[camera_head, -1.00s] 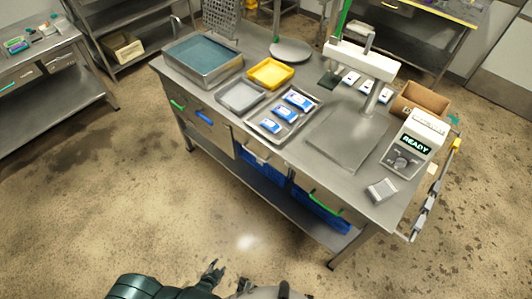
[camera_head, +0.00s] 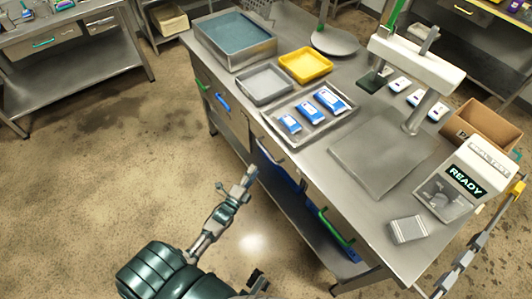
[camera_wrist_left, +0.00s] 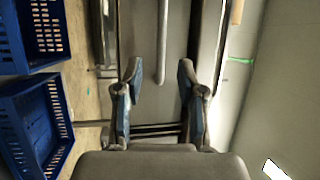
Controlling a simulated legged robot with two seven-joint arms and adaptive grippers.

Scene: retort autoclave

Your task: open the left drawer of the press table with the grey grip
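The press table (camera_head: 375,165) is a steel bench with drawers along its front. The drawer with the grey grip (camera_head: 269,153) is in the middle of that front and looks shut. My left gripper (camera_head: 243,180) is in front of it, a little below and left of the grip. In the left wrist view the gripper (camera_wrist_left: 160,70) is open and empty. The grey grip (camera_wrist_left: 162,42) shows there as an upright bar ahead, in line with the gap between the fingers; I see no contact. My right gripper (camera_head: 258,282) shows only partly, at the bottom edge.
A drawer with a green grip (camera_head: 335,228) is to the right; other green (camera_head: 203,87) and blue (camera_head: 222,102) grips are to the left. Blue crates (camera_wrist_left: 35,120) stand under the tabletop. Open floor lies in front of the table.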

